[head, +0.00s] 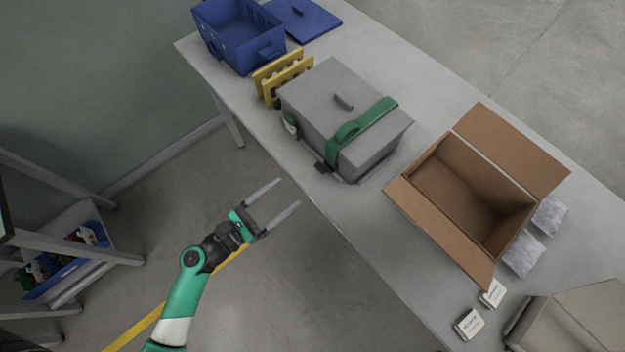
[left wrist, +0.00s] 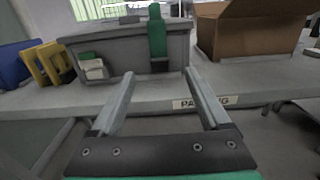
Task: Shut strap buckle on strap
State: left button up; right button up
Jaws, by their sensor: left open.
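A grey lidded box (head: 318,95) stands on the table, and it also shows in the left wrist view (left wrist: 120,48). A green strap (head: 362,127) runs over its lid and down its front side; the strap also shows in the left wrist view (left wrist: 157,35). A small dark buckle (head: 322,168) sits low at the box's front edge by the strap's lower end; whether it is fastened I cannot tell. My left gripper (head: 289,193) is open and empty, off the table's front edge and short of the box. My right gripper is not in view.
An open cardboard box (head: 440,212) stands right of the grey box. Yellow racks (head: 283,77) and a blue crate (head: 222,45) stand to its left. White packets (head: 524,254) and small labelled boxes (head: 469,324) lie near the right. The floor before the table is clear.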

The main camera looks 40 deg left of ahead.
aim_at(323, 169)
pick_arm(q)
jog(key=x, duration=0.4)
jog(key=f+x, duration=0.1)
jog(key=x, duration=0.2)
jog(key=f+b+x, duration=0.1)
jog(key=x, duration=0.3)
jog(key=shift+w+a, duration=0.15)
jog(key=shift+w, duration=0.15)
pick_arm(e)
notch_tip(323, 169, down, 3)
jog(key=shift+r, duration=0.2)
pick_arm(q)
jog(key=shift+c, duration=0.2)
